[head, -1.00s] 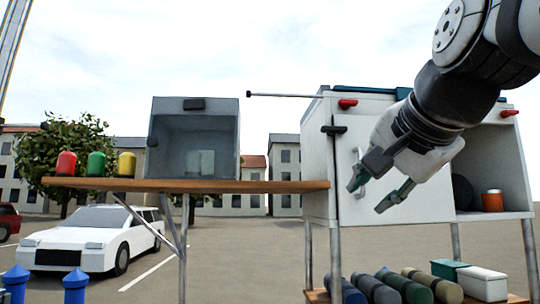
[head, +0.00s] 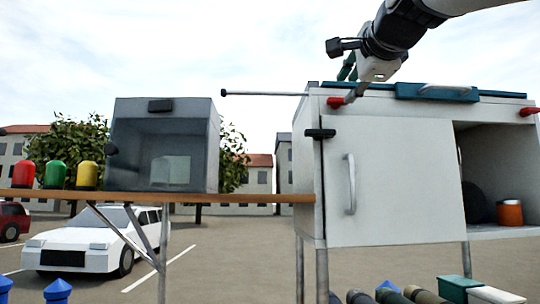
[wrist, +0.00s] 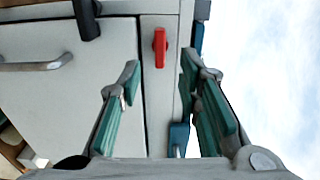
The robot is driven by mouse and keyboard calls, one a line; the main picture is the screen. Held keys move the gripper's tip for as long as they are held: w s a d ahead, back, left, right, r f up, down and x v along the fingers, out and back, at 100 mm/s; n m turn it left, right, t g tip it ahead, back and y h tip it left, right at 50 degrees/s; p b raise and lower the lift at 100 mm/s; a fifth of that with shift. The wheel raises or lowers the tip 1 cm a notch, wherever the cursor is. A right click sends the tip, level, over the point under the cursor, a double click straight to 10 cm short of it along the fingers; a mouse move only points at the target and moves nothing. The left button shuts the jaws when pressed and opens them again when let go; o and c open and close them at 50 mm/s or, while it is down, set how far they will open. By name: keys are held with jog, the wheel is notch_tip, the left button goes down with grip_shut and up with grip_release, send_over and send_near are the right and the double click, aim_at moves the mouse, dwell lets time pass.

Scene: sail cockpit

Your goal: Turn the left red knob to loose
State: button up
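The left red knob (head: 336,102) is on the upper front edge of the white cabinet (head: 390,170), near its left corner. In the wrist view the knob (wrist: 160,47) stands upright on a pale panel, just beyond and between my fingertips. My gripper (head: 350,84) is at the cabinet's top front edge, close to the knob in the head view. In the wrist view my gripper (wrist: 160,65) is open, with its teal-padded fingers apart and nothing between them. Whether a finger touches the knob cannot be told.
A second red knob (head: 528,111) is at the right end of the cabinet. A dark latch (head: 320,134) and door handle (head: 350,184) are below the left knob. A teal case (head: 437,91) lies on top. A thin rod (head: 262,93) extends left.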

aim_at(339, 99)
jog(key=w, duration=0.6)
jog(key=shift+w+p, duration=0.3)
grip_shut()
